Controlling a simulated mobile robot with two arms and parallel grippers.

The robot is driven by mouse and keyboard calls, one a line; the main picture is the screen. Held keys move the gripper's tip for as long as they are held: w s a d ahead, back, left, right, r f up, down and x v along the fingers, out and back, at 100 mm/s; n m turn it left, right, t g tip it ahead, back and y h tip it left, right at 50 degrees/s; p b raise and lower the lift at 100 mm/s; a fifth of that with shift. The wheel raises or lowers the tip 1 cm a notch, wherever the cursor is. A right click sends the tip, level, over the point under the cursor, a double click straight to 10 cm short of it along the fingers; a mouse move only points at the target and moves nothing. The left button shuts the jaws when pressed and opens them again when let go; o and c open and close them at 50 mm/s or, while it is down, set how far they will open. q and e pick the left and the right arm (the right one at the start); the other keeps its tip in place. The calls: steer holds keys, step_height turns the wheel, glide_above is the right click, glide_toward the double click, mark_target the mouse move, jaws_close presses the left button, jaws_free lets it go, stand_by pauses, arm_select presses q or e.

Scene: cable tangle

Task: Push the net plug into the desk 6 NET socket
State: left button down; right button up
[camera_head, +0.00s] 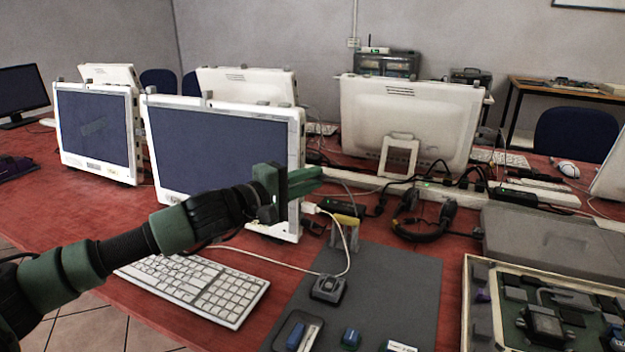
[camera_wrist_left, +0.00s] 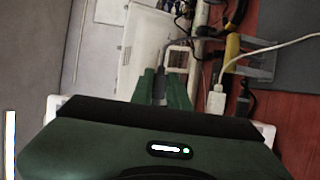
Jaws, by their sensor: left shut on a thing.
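My left gripper (camera_head: 318,178) is in front of the right edge of the near monitor, above the table. Its green fingers, also seen in the left wrist view (camera_wrist_left: 162,90), are shut on a small dark grey piece, apparently the net plug (camera_wrist_left: 160,86). The fingers hide most of it. A thin grey cable (camera_head: 346,188) runs from the fingertips down towards the table. I cannot pick out the desk 6 NET socket or read its label in either view. My right gripper is not in view.
The near monitor (camera_head: 215,150) stands beside the gripper. A white plug with white cable (camera_head: 310,207), a yellow-topped stand (camera_head: 346,222) and a headset (camera_head: 424,220) lie nearby. A keyboard (camera_head: 195,287) and grey mat (camera_head: 400,285) are in front. A parts tray (camera_head: 482,330) is at right.

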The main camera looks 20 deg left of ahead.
arm_select(q)
steer(key=shift+a, duration=0.3)
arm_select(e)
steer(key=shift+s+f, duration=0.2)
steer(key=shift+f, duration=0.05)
arm_select(q)
steer(key=shift+a, duration=0.3)
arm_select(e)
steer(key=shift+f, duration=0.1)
arm_select(q)
steer(key=shift+w+a, duration=0.1)
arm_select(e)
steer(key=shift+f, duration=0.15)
arm_select(q)
steer(key=c, duration=1.3)
jaws_free()
steer(key=shift+a, duration=0.1)
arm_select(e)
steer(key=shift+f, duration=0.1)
